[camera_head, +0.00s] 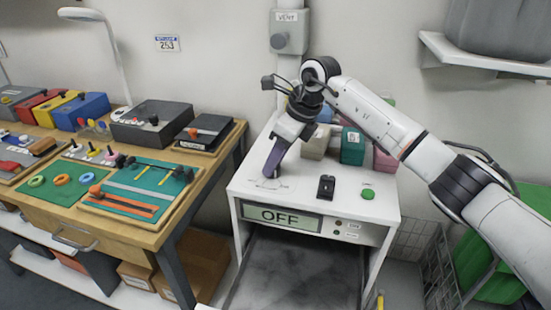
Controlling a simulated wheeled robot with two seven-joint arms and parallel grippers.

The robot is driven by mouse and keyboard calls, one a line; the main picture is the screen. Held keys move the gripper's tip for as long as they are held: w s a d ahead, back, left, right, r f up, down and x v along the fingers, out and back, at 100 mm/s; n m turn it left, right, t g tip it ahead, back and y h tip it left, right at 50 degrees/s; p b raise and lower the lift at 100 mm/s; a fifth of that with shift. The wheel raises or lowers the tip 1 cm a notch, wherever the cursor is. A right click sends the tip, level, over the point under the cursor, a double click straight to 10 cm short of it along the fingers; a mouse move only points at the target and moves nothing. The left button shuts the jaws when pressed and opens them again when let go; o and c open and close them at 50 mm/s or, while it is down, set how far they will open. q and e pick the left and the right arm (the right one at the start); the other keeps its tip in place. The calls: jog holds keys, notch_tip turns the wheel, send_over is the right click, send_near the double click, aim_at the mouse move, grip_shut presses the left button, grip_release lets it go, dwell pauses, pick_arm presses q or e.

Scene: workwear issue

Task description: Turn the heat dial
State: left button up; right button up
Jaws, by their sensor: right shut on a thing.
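The white heat-press-like cabinet (232,192) stands right of the wooden bench. Its display (280,216) reads OFF. My right arm comes in from the right, and my right gripper (271,174) points down at the left part of the cabinet top. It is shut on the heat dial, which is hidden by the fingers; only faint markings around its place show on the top. A black switch (326,187) and a green button (368,193) sit to the right of the gripper. My left gripper is out of view.
The wooden bench (150,238) at the left holds trays, coloured boxes and a lamp. Coloured blocks (352,146) stand at the back of the cabinet top, close behind my gripper. A grey vent box (290,36) and a shelf (480,58) are on the wall.

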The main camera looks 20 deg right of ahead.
jog(key=m+t+h, duration=0.1)
jog(key=m, duration=0.3)
jog(key=shift+s+a, duration=0.1)
jog(key=shift+a, duration=0.05)
jog(key=m+h+b, duration=0.1)
jog(key=m, duration=0.3)
jog(key=shift+a+h, duration=0.15)
jog(key=shift+h, duration=0.25)
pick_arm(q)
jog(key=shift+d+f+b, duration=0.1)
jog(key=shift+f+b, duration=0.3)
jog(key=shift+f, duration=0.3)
pick_arm(e)
jog(key=shift+m+h, duration=0.3)
jog(key=shift+m, duration=0.5)
jog(key=shift+r, duration=0.1)
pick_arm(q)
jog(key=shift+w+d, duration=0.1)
pick_arm(e)
jog(key=o, duration=1.1)
jog(key=shift+c, duration=0.2)
pick_arm(q)
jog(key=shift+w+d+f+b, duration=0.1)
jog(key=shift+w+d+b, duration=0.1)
jog(key=shift+b, duration=0.3)
pick_arm(e)
jog(key=v, duration=1)
jog(key=shift+s, duration=0.2)
